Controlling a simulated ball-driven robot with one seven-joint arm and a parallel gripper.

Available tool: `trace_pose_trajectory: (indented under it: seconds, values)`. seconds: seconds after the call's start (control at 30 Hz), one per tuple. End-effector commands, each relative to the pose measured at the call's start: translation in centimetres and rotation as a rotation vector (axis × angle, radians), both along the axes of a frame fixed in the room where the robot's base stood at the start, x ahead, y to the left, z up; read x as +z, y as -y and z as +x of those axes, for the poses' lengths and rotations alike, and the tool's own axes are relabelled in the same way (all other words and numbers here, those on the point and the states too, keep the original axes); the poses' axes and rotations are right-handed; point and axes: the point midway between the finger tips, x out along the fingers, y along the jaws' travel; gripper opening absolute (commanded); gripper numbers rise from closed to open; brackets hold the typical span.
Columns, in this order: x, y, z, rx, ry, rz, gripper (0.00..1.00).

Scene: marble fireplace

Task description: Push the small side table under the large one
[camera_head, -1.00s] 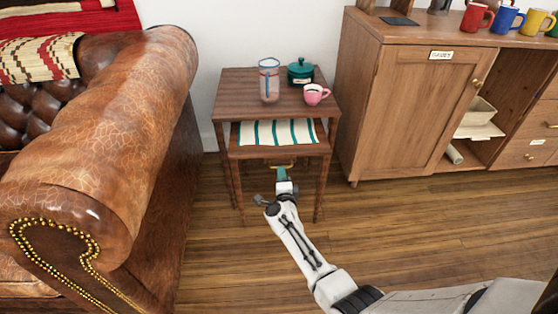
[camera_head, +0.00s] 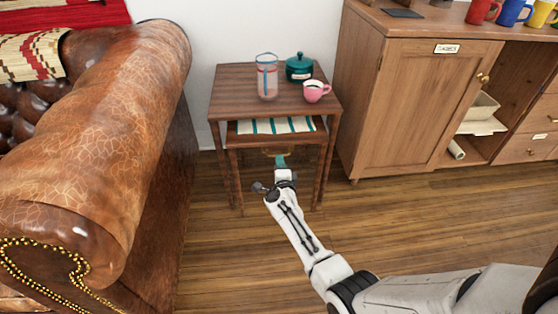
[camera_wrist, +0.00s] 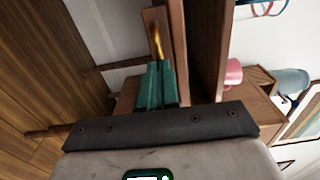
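The large wooden side table (camera_head: 232,87) stands against the wall in the head view. The small side table (camera_head: 235,139) sits between its legs, mostly under its top, with a front strip sticking out. A green-and-white striped cloth (camera_head: 299,126) lies on the small table. A brass handle (camera_head: 268,154) is on the small table's front; it shows in the wrist view too (camera_wrist: 156,38). My gripper (camera_head: 281,161) is at this handle, its teal fingers together in the wrist view (camera_wrist: 157,68). The fingertips overlap the handle; I cannot tell whether it is between them.
A glass jar (camera_head: 267,82), a green lidded pot (camera_head: 299,68) and a pink cup (camera_head: 315,92) stand on the large table. A brown leather sofa (camera_head: 105,120) is close on the left, a wooden cabinet (camera_head: 415,115) on the right. The floor in front is clear.

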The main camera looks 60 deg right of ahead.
Motion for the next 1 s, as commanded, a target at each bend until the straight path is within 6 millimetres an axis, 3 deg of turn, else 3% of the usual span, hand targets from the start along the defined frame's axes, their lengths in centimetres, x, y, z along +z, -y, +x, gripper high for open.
trace_pose_trajectory:
  seconds: [1.0]
  values:
    - [0.0,1.4,1.1,-0.002,0.001,-0.001,0.0]
